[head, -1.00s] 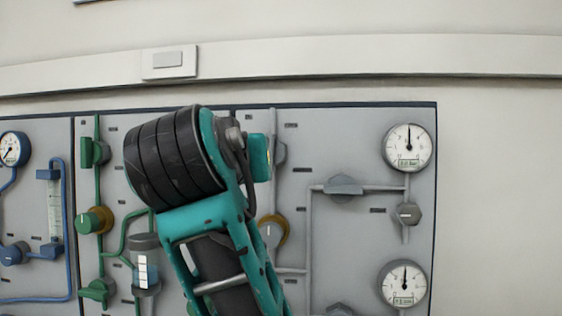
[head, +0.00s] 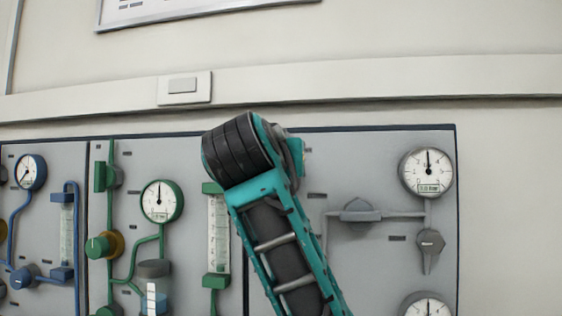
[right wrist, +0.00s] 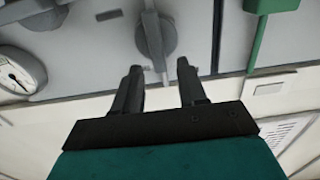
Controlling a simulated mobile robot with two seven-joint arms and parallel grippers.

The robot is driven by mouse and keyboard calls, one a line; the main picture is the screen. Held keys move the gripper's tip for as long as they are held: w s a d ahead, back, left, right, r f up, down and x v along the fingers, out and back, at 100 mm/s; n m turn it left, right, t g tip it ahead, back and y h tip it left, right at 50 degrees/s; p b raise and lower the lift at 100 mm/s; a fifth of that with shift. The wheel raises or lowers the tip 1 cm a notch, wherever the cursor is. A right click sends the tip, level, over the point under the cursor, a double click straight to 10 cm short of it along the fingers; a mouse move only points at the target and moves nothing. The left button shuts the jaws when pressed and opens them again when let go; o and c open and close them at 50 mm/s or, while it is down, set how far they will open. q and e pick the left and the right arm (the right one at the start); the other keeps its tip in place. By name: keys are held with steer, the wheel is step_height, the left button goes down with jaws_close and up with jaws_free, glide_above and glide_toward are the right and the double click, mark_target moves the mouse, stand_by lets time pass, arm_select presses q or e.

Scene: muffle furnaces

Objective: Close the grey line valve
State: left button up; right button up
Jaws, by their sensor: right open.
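In the right wrist view, a grey valve (right wrist: 156,36) with a round body and a bar handle sits on the grey panel. The handle runs roughly up and down the picture, along the pipe. My right gripper (right wrist: 159,67) is open, with one finger on each side of the handle's lower end; I cannot tell whether either touches it. In the head view my teal right arm covers this valve and the gripper. Two other grey valves show there: one on a horizontal pipe (head: 361,211) and one below the upper gauge (head: 431,243). My left gripper is not in view.
A grey-line gauge (head: 428,174) is at the right, also in the wrist view (right wrist: 16,74). Green fittings, a green gauge (head: 161,201) and a flow tube (head: 218,233) stand left of my arm. A white rail (head: 380,80) runs above the panel.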

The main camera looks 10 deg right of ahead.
steer(key=shift+w+d, duration=0.25)
steer(key=shift+w, duration=0.4)
steer(key=shift+c, duration=0.4)
jaws_close()
